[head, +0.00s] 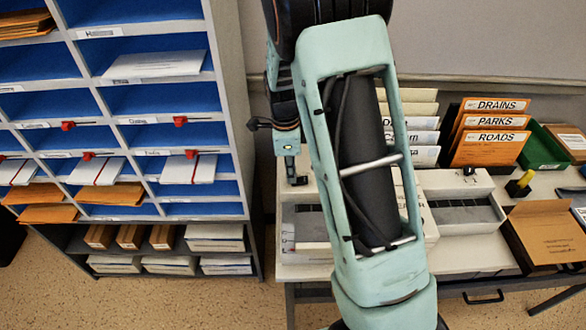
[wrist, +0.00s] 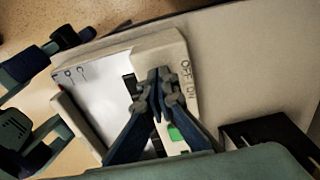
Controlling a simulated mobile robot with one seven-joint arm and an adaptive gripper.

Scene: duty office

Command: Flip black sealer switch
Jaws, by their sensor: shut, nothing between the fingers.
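The sealer is a pale box (wrist: 158,48) in the wrist view, with OFF and ON lettering on its right side and a green patch (wrist: 175,133) lower down. In the head view a pale box (head: 305,222) stands on the table, partly hidden by my arm. My gripper (wrist: 159,76) is shut and empty, its fingertips over the sealer beside the lettering. I cannot tell whether they touch it. Dark parts show beside and between the fingers, but the black switch is not clearly seen. In the head view my gripper (head: 297,180) is small, above the pale box.
A pigeonhole shelf (head: 236,130) with envelopes and red-tipped tags stands at left. Orange folders labelled DRAINS, PARKS and ROADS (head: 487,148), a green tray (head: 541,150), a grey-white tray (head: 458,190) and an open brown box (head: 548,232) crowd the table's right side.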

